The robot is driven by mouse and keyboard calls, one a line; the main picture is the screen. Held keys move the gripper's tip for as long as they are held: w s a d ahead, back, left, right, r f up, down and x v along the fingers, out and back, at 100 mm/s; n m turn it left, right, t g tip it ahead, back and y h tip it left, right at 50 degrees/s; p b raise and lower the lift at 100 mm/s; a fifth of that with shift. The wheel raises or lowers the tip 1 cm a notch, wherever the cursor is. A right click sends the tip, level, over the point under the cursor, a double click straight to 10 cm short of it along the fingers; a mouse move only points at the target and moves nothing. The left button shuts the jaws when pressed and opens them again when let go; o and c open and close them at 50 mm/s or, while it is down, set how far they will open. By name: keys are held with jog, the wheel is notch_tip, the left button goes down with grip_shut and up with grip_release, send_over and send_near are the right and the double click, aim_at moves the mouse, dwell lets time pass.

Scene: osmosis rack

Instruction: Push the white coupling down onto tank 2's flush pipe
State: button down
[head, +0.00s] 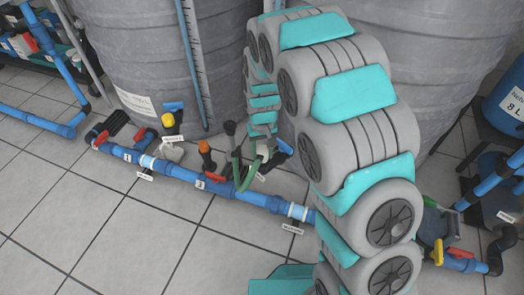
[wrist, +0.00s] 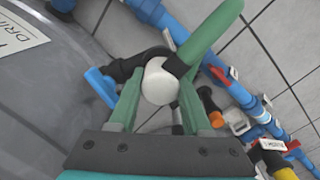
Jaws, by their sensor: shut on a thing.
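The white coupling (wrist: 157,84) sits between the two green fingers of my gripper (wrist: 157,78) in the wrist view. The fingers are shut on it. In the head view it shows as a pale piece (head: 265,150) beside the blue pipe line, below my arm. A green curved hose-like part (wrist: 214,36) with a dark end lies against the coupling's upper right. A black elbow (wrist: 128,66) is close at its left, near a blue handle (wrist: 101,87). The flush pipe's end is hidden under the coupling and fingers, so I cannot tell whether they touch.
Grey tanks (head: 150,60) stand behind. The blue pipe line (head: 180,171) runs along the floor with yellow (head: 169,120) and orange (head: 205,147) handles close by. Blue pipework with a red handle (head: 460,253) stands right. Tiled floor (head: 110,225) in front is clear.

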aim_at(262, 148)
jog(key=shift+f, duration=0.35)
jog(key=shift+c, duration=1.3)
grip_release()
jog(key=shift+r, duration=0.1)
notch_tip(262, 148, up, 7)
jog(key=shift+f+p, duration=0.2)
jog(key=shift+p, duration=0.2)
jog(key=shift+r, duration=0.45)
